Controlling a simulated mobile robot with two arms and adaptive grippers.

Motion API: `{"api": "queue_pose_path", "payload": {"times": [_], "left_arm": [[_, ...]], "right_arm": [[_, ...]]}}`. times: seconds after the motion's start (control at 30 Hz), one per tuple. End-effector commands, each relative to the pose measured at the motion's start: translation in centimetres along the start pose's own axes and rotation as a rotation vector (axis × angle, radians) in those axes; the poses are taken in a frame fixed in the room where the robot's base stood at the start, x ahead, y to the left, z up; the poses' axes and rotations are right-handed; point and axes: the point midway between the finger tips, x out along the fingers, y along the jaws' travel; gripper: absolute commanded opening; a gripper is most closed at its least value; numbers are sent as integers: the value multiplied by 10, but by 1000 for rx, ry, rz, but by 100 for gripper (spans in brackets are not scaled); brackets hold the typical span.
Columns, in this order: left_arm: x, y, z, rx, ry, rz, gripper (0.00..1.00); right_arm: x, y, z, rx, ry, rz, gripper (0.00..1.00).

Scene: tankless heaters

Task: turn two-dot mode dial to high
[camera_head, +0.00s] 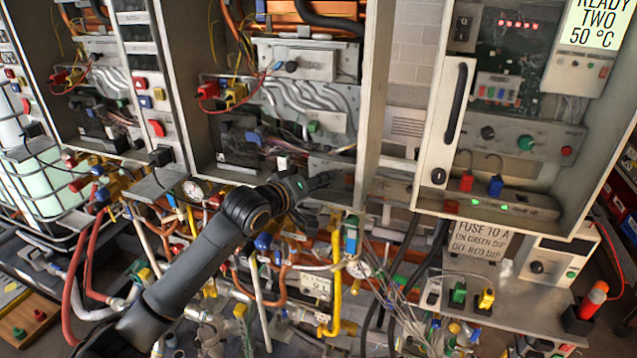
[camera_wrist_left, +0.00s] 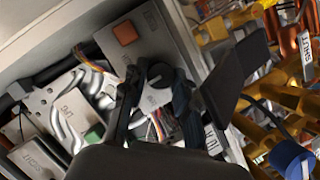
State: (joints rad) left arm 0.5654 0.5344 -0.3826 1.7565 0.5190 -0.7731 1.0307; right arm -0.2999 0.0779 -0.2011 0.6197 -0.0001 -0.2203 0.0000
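My left gripper (camera_head: 322,182) reaches up to a grey panel (camera_head: 335,165) at the lower edge of the middle heater cabinet in the head view. In the left wrist view, a round black dial (camera_wrist_left: 166,76) sits on a grey panel (camera_wrist_left: 150,40) below an orange-red square button (camera_wrist_left: 124,33). The left gripper's dark fingers (camera_wrist_left: 158,98) are apart, with the dial near their tips; whether they touch it I cannot tell. Dots and mode marks by the dial are too small or hidden to read. My right gripper is not in view.
Wires and pipes crowd the cabinet (camera_head: 372,100) around the gripper. Yellow, red and blue valves and hoses lie below. Another cabinet (camera_head: 448,130) with a black handle stands at right, with a "READY TWO 50 °C" display (camera_head: 597,25).

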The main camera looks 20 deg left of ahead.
Motion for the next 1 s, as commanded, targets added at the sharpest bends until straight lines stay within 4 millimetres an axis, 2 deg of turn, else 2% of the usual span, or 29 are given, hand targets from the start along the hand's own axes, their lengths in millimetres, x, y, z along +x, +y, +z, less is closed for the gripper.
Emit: {"api": "queue_pose_path", "payload": {"times": [0.43, 1.0], "left_arm": [[0, 1, 0, 98, 0, -41, 0], [0, 4, 1, 525, -1, -218, 0]], "right_arm": [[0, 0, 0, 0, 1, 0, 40], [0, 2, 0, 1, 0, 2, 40]]}}
